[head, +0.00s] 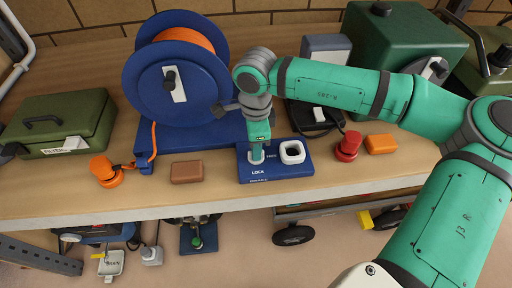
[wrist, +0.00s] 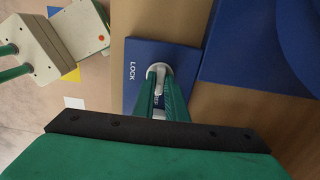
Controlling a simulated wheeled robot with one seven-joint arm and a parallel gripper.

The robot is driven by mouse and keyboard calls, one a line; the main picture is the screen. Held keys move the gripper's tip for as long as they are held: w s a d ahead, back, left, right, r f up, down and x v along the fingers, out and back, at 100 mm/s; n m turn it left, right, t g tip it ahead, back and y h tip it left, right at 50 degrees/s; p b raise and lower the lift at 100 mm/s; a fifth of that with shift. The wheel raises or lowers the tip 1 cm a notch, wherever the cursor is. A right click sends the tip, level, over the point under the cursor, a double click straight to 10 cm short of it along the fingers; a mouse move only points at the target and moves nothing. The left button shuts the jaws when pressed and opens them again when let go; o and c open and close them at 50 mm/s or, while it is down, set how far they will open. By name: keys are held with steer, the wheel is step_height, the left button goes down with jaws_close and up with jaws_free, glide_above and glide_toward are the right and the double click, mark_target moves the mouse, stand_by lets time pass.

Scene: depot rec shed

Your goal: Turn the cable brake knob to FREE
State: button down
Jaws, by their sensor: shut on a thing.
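The blue brake plate (head: 281,174) lies flat near the front edge of the bench, marked LOCK toward the front and with a second, small label to the right of the knob. The cable brake knob (wrist: 158,69) is pale, on that plate. My gripper (head: 257,152) reaches down from above and is shut on the knob. In the wrist view, my green fingers hide most of the knob, and LOCK is legible beside it on the plate (wrist: 189,60). Which way the knob points is hard to tell.
A white square-holed part (head: 292,152) sits close right of my gripper. The blue reel (head: 150,85) with orange cable stands behind left. A brown block (head: 187,172), red knob (head: 348,146) and orange block (head: 380,144) lie along the front. Green cases stand at both sides.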

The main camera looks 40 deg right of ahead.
stand_by(0.3)
steer(key=c, duration=1.8)
jaws_free()
step_height(320, 180, up, 11)
steer(key=shift+f, duration=0.1)
